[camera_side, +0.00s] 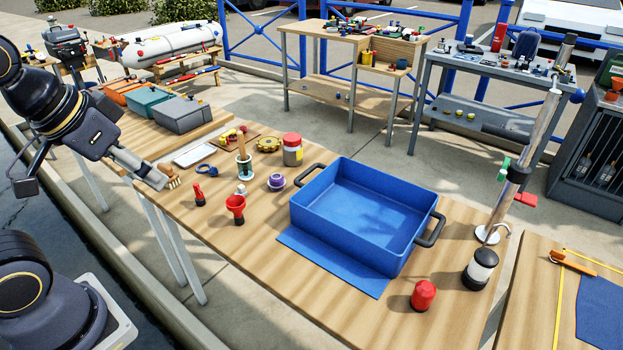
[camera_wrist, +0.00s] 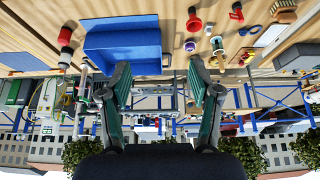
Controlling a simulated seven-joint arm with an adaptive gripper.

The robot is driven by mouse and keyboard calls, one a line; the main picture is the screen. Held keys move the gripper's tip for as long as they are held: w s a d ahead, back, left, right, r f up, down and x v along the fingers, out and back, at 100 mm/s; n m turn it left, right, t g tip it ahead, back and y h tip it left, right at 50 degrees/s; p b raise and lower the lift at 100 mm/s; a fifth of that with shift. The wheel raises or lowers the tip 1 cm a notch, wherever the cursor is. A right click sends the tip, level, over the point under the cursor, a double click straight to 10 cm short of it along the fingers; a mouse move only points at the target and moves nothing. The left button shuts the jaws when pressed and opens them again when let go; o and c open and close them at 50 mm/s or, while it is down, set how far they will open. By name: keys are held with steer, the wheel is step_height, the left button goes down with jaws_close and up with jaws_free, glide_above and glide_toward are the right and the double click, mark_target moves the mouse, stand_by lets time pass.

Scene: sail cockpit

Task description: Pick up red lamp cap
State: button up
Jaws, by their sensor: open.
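The red lamp cap (camera_side: 424,295) is a short dark red cylinder with a narrower top, upright on the wooden table near its front right. It stands in front of the blue tray and left of a black-and-white lamp (camera_side: 481,268). A red piece that looks like the cap (camera_wrist: 66,33) shows at the upper left of the wrist view. My gripper (camera_side: 158,178) is at the far left end of the table, far from the cap. In the wrist view my gripper (camera_wrist: 158,70) has its fingers wide apart with nothing between them.
The deep blue tray (camera_side: 328,228) with black handles fills the table's middle, with a blue mat (camera_side: 335,262) before it. A red funnel (camera_side: 235,205), a small red item (camera_side: 198,194) and a purple-and-white piece (camera_side: 276,182) stand left. A metal pole (camera_side: 520,150) rises at the right end.

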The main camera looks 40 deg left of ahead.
steer(key=shift+o, duration=0.6)
